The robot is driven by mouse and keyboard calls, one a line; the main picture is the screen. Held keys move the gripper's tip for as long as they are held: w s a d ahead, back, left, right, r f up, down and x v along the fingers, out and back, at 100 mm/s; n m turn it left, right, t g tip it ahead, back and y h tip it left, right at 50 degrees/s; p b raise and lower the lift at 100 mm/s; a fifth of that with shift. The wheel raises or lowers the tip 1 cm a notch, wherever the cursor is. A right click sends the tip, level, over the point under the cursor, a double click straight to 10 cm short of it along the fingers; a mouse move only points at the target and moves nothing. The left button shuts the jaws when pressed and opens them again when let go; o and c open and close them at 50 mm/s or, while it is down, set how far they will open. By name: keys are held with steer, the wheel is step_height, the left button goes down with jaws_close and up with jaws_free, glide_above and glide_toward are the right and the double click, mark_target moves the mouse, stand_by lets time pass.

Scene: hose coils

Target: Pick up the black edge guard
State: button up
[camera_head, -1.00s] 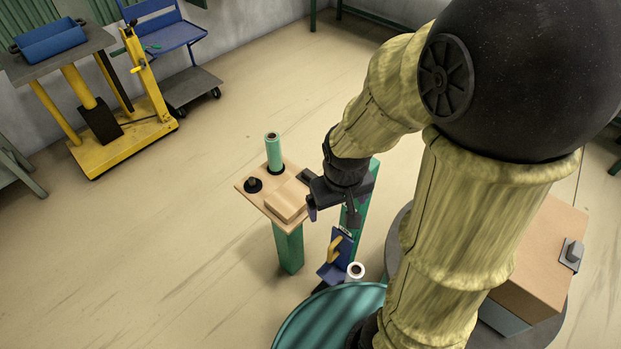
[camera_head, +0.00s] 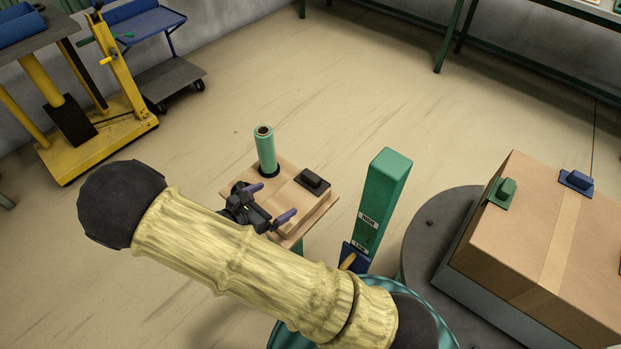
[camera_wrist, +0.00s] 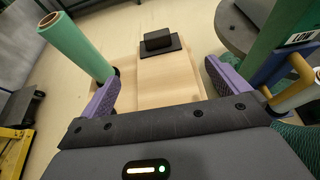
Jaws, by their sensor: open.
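The black edge guard (camera_head: 312,182) lies on a raised light wooden block (camera_head: 298,213) on a small wooden stand top. It has a flat base with a raised block on it. In the wrist view the edge guard (camera_wrist: 159,41) sits ahead, roughly between the fingertips and beyond them. My gripper (camera_head: 270,202) is open and empty, with purple fingers, over the near part of the stand top. In the wrist view the fingers of my gripper (camera_wrist: 162,72) stand wide apart on either side of the wooden block.
A green roll (camera_head: 265,149) stands upright on the stand at the left of the block. A green post (camera_head: 383,200) rises at the right. A cardboard box (camera_head: 545,235) with green and blue edge guards sits on a round dark platform (camera_head: 416,240).

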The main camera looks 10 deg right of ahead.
steer(key=shift+a, duration=0.15)
steer(key=p, duration=0.1)
glide_toward(308, 181)
steer(key=x, duration=0.4)
steer(key=shift+d+r, duration=0.1)
steer(key=shift+d, duration=0.4)
steer(key=shift+w+d, duration=0.25)
steer(key=shift+a+f+p+x, duration=0.15)
steer(key=shift+p+x, duration=0.15)
steer(key=shift+x, duration=1.05)
steer(key=shift+a+f+p+x, duration=0.15)
steer(key=shift+p+x, duration=0.1)
steer(key=shift+x, duration=1.1)
steer(key=shift+d, duration=0.1)
steer(key=c, duration=0.7)
